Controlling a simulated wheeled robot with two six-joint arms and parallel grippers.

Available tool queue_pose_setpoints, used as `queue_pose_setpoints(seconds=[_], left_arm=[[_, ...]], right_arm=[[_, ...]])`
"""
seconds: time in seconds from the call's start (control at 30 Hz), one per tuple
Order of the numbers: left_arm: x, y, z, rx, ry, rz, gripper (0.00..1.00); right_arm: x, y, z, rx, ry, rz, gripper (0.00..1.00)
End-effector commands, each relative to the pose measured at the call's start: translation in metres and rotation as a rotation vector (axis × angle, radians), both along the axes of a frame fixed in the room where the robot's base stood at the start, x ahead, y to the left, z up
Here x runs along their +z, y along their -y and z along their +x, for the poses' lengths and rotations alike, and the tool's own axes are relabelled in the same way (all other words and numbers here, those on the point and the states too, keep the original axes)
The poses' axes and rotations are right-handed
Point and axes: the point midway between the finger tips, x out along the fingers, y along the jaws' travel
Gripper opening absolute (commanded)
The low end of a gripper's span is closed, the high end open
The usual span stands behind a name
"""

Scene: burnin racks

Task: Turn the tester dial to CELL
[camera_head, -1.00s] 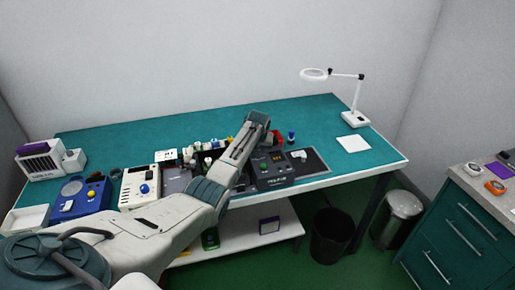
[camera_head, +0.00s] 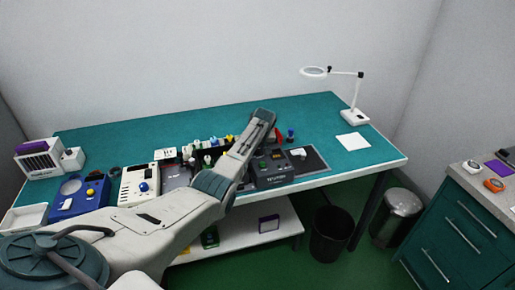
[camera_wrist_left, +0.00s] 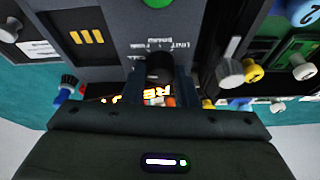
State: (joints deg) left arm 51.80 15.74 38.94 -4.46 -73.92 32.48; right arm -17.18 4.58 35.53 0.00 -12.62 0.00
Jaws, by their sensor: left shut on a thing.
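The tester (camera_head: 272,170) is a dark box with a small lit display, near the front edge of the teal bench. In the left wrist view its grey face (camera_wrist_left: 115,50) fills the upper middle, with an orange-lit display (camera_wrist_left: 87,37) and a green button (camera_wrist_left: 157,3). My left gripper (camera_wrist_left: 155,78) is shut on the black dial knob (camera_wrist_left: 158,66) below small white lettering. The lettering is too blurred to read, so the dial's setting cannot be told. In the head view my left arm reaches over the tester's left side and its fingertips are hidden. My right gripper is out of view.
A white instrument (camera_head: 140,186) and a blue one (camera_head: 80,198) stand left along the bench front. Several small bottles (camera_head: 205,147) stand behind my forearm. A magnifier lamp (camera_head: 354,116) stands at the right.

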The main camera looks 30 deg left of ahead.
Motion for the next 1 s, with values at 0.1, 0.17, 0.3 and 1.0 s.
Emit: queue_pose_setpoints(seconds=[0.1, 0.17, 0.3, 1.0], left_arm=[[0.001, 0.000, 0.000, 0.000, 0.000, 0.000, 0.36], [0.001, 0.000, 0.000, -0.001, 0.000, 0.000, 0.48], [0.000, 0.000, 0.000, -0.001, 0.000, 0.000, 0.48], [0.062, 0.020, -0.016, -0.001, 0.005, 0.001, 0.48]], right_arm=[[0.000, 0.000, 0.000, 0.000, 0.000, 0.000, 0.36], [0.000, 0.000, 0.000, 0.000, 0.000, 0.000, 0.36], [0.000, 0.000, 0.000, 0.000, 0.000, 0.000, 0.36], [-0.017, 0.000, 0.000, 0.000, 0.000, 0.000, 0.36]])
